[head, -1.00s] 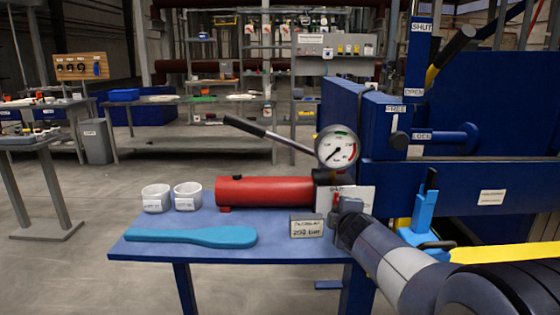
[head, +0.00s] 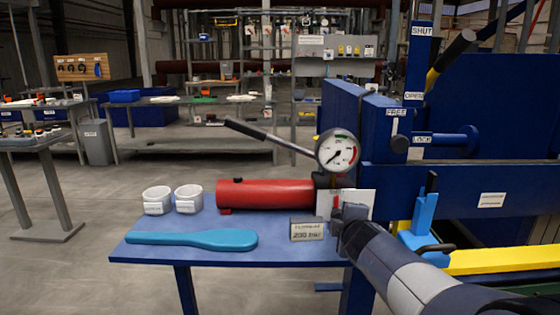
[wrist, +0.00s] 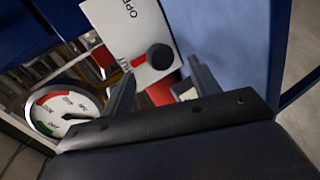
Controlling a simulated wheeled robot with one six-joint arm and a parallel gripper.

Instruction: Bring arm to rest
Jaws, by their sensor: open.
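My gripper (head: 345,215) is at the right end of the blue bench, in front of a white plate (head: 362,202) by the red pump cylinder (head: 265,193). In the wrist view my gripper's two fingers (wrist: 162,82) stand apart. A black round knob (wrist: 159,56) shows between them, in front of the white plate (wrist: 120,25) with lettering and a red mark. I cannot tell whether either finger touches the knob. My forearm reaches in from the lower right in the head view.
A dial gauge (head: 338,150) and the raised pump handle (head: 262,137) are close to my gripper. The blue press frame (head: 470,185), a light-blue bracket (head: 425,215) and a yellow bar (head: 500,261) lie right. Two white cups (head: 188,198) and a teal paddle (head: 190,239) are on the bench.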

